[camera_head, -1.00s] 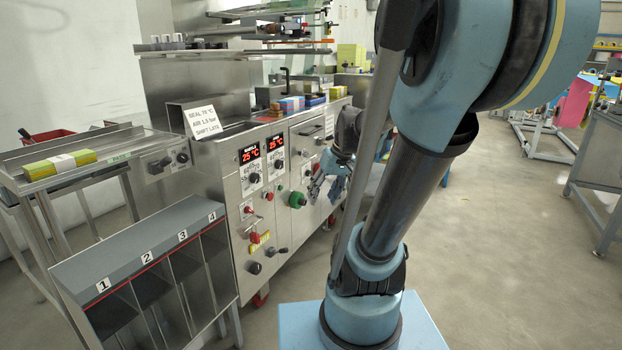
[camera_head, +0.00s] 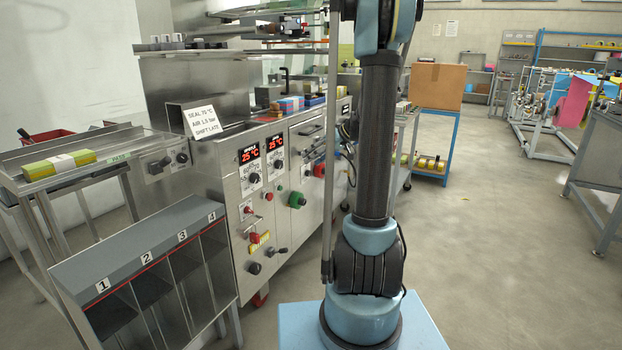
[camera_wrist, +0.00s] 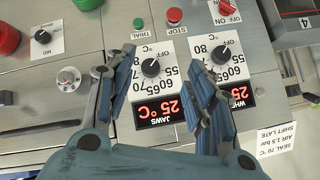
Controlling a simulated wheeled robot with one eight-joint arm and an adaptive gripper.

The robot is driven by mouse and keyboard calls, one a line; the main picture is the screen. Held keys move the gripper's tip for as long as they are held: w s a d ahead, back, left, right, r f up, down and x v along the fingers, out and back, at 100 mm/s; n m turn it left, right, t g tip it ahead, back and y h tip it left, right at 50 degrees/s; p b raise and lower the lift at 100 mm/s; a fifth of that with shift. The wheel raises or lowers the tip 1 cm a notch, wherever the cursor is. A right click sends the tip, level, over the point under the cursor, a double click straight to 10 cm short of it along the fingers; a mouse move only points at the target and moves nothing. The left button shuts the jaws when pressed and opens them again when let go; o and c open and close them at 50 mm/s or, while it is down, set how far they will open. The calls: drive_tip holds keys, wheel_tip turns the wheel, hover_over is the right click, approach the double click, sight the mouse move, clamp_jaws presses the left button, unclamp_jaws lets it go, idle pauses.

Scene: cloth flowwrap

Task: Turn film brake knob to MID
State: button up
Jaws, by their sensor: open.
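In the wrist view, which shows the panel upside down, a small black knob (camera_wrist: 42,36) sits on a white plate at upper left. Its plate has a readable MID label; the other lettering is too small to read. I cannot tell the knob's exact setting. My gripper (camera_wrist: 161,62) is open and empty, its two fingers spread in front of the JAWS temperature dial (camera_wrist: 150,67) and its red display. The black knob lies left of the left finger, apart from it.
A silver knob (camera_wrist: 68,79) is beside the left finger. A red button (camera_wrist: 5,38), a green button (camera_wrist: 87,3) and a red STOP button (camera_wrist: 174,17) stand out from the panel. A numbered bin rack (camera_head: 140,250) stands at front left.

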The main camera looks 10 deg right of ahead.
drive_tip(key=w+d+f+n+t+y, duration=0.1)
drive_tip(key=w+d+f+y, duration=0.15)
drive_tip(key=w, duration=0.65)
drive_tip(key=n+t+y, duration=0.4)
drive_tip(key=t, duration=0.1)
approach(310, 174)
drive_tip(key=shift+h, duration=0.25)
drive_tip(key=x, duration=0.9)
drive_tip(key=shift+a+r, duration=0.15)
drive_tip(key=shift+r, duration=0.05)
drive_tip(key=c, duration=1.1)
